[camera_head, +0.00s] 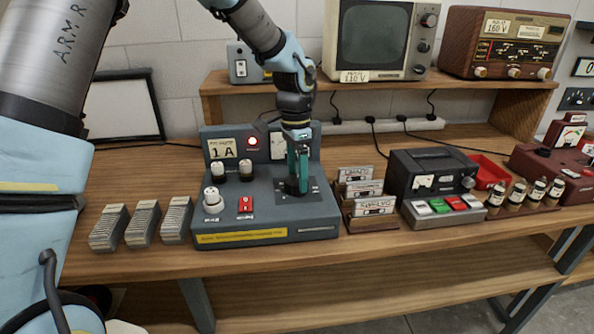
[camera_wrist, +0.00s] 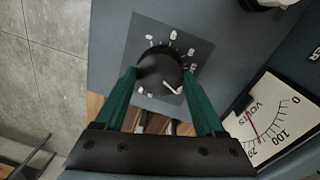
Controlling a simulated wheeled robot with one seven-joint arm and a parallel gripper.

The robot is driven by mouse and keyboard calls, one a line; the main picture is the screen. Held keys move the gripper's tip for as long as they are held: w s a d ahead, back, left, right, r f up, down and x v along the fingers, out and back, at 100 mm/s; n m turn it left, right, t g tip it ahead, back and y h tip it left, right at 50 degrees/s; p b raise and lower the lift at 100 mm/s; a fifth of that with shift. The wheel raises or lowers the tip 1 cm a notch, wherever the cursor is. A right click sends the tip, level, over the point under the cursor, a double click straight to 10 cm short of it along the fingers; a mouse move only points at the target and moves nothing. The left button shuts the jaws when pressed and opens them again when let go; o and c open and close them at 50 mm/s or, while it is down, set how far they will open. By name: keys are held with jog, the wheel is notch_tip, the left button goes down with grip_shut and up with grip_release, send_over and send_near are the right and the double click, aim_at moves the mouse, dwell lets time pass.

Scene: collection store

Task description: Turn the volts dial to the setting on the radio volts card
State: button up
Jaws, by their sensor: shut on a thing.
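The volts dial (camera_wrist: 158,68) is a round black knob with a white pointer line, set in a dark plate with printed marks around it. My gripper (camera_wrist: 160,76) has one green finger on each side of the knob and is shut on it. In the wrist view the pointer aims to the lower right; the setting it marks is too small to read. In the head view my gripper (camera_head: 297,186) reaches down onto the grey supply unit (camera_head: 226,218) and hides the dial. The radio volts card (camera_head: 499,28), on the brown radio (camera_head: 470,45), appears to read 160 V.
A volts meter (camera_wrist: 266,112) with a red needle lies beside the dial. A monitor (camera_head: 372,37) on the shelf bears another card (camera_head: 354,76), about 110 V. A cassette rack (camera_head: 366,190) stands close right of the unit; finned blocks (camera_head: 143,223) stand left.

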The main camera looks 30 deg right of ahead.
aim_at(296, 177)
jog(key=shift+m, duration=0.5)
jog(key=o, duration=1.3)
jog(key=shift+o, duration=0.2)
notch_tip(296, 177, up, 11)
jog(key=b, duration=0.2)
jog(key=shift+w+f, duration=0.15)
jog(key=shift+w, duration=0.2)
